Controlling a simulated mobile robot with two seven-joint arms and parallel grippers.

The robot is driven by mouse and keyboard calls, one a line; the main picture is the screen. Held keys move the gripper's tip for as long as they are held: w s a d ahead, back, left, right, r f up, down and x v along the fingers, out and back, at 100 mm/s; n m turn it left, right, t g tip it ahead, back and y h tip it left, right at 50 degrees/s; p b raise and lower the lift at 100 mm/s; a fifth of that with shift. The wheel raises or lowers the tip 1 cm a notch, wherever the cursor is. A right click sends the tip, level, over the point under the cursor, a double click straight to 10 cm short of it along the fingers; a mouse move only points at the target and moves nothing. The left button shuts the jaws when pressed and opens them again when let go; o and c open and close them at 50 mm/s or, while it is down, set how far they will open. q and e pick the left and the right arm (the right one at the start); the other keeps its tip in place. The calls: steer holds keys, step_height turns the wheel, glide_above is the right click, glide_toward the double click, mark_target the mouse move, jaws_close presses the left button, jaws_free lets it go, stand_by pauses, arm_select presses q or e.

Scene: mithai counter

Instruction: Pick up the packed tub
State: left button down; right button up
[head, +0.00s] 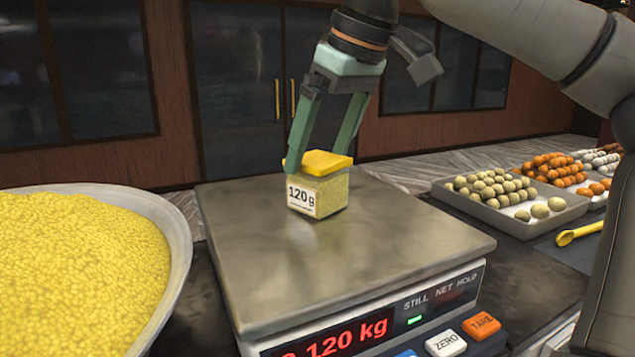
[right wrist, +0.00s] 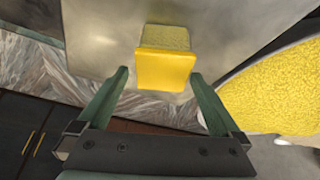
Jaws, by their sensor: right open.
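The packed tub (head: 318,195) is a small clear box of yellow grains with a yellow lid and a "120 g" label. It stands upright on the steel pan of the scale (head: 370,255). My right gripper (head: 318,163) is open above and behind the tub, one green finger on each side near the lid. In the right wrist view the yellow lid of the tub (right wrist: 165,68) lies ahead, between and just beyond the fingertips (right wrist: 160,82). Whether a finger touches it I cannot tell. My left gripper is not in view.
A wide bowl of yellow grains (head: 178,225) stands at the left. Trays of round sweets (head: 535,225) and a yellow spoon (head: 580,233) lie at the right. The scale's front shows a red 0.120 kg reading (head: 340,340). The pan around the tub is clear.

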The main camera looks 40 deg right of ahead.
mark_target(317, 158)
steer(key=x, duration=0.5)
steer(key=shift+s+a+f, duration=0.1)
steer(key=shift+s+a, duration=0.05)
steer(key=shift+s, duration=0.05)
steer(key=shift+c, duration=0.4)
steer(key=c, duration=1.3)
steer(key=shift+c, duration=0.2)
